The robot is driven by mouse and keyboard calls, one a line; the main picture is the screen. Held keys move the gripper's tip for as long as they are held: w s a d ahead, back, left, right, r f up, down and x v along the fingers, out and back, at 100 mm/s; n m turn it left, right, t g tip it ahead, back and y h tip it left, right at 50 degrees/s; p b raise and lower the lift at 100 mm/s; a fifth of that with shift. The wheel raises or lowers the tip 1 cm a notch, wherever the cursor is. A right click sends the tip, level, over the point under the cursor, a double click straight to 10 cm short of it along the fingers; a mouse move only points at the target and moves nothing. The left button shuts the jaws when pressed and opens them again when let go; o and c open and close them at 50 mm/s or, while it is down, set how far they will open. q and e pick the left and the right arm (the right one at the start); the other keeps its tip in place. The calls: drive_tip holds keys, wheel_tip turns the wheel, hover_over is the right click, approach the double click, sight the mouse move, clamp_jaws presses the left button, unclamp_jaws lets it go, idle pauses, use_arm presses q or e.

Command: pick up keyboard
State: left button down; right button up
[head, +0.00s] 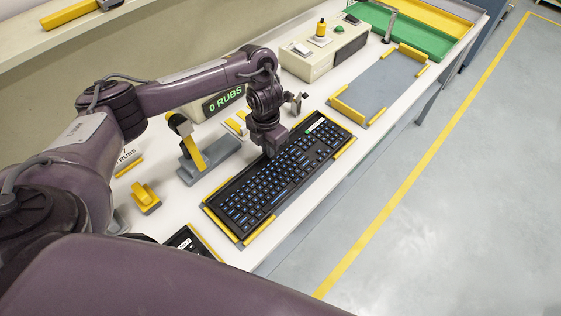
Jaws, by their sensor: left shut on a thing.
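A black keyboard (265,190) with blue-lit keys lies in a grey holder with yellow corner edges (343,148) on the white table. My left gripper (271,150) comes down from above onto the keyboard's back long edge, near its middle. It is shut on the keyboard; the fingertips are mostly hidden by the wrist. The keyboard appears flat in the holder; I cannot tell whether it is raised at all. My right gripper is not in view.
A grey stand with a yellow lever (190,150) and a display reading "0 RUBS" (224,100) stand behind the keyboard. An empty grey plate with yellow edges (384,84) lies farther along. Green and yellow trays (420,38) are at the far end. Open floor lies right.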

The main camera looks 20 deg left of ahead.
use_arm(q)
drive_tip(key=shift+r, duration=0.1)
drive_tip(key=shift+w+r+p, duration=0.1)
drive_tip(key=shift+r+p, duration=0.2)
drive_tip(key=shift+r, duration=0.25)
wheel_tip(320, 180, up, 19)
drive_tip(key=p, duration=0.4)
drive_tip(key=shift+f, duration=0.1)
drive_tip(key=c, duration=2.1)
unclamp_jaws()
clamp_jaws()
